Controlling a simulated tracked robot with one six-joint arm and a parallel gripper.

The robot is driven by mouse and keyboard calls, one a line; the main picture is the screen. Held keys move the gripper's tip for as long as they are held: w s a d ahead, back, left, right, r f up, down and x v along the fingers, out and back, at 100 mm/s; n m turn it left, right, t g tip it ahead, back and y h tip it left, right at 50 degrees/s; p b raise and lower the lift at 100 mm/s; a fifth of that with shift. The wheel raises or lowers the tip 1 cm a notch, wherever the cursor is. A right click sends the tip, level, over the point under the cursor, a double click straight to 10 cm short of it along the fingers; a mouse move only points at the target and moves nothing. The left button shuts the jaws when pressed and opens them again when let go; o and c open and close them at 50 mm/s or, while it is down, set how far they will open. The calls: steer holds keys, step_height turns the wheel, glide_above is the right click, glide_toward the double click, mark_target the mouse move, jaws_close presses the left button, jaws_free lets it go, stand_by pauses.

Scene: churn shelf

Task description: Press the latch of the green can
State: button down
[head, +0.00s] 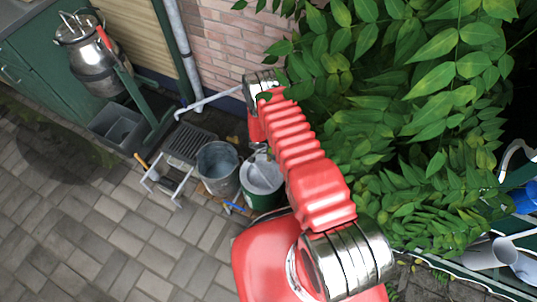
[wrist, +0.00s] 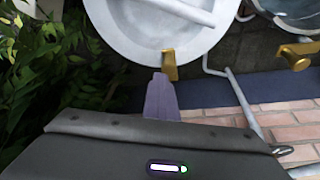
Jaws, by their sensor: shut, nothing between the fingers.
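The green can (head: 261,198) stands on the paving beside the wall, with a pale round lid. In the wrist view its lid (wrist: 125,45) fills the top, and a brass latch (wrist: 169,66) sticks out from the lid's rim. My gripper (wrist: 160,82) is shut and empty, its purple fingertips right at the latch's lower left side. I cannot tell whether they touch it. In the head view my red arm hides the gripper and the latch.
A grey metal bucket (head: 217,168) stands left of the can. In the wrist view another brass latch (wrist: 297,55) shows on a neighbouring vessel. Dense green leaves (head: 400,120) crowd the right side. A brick wall (head: 222,50) and a pipe (head: 178,45) are behind.

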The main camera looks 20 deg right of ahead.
step_height(320, 180, up, 10)
steer(key=shift+d, duration=0.2)
stand_by(0.8)
steer(key=shift+f, duration=0.1)
stand_by(0.4)
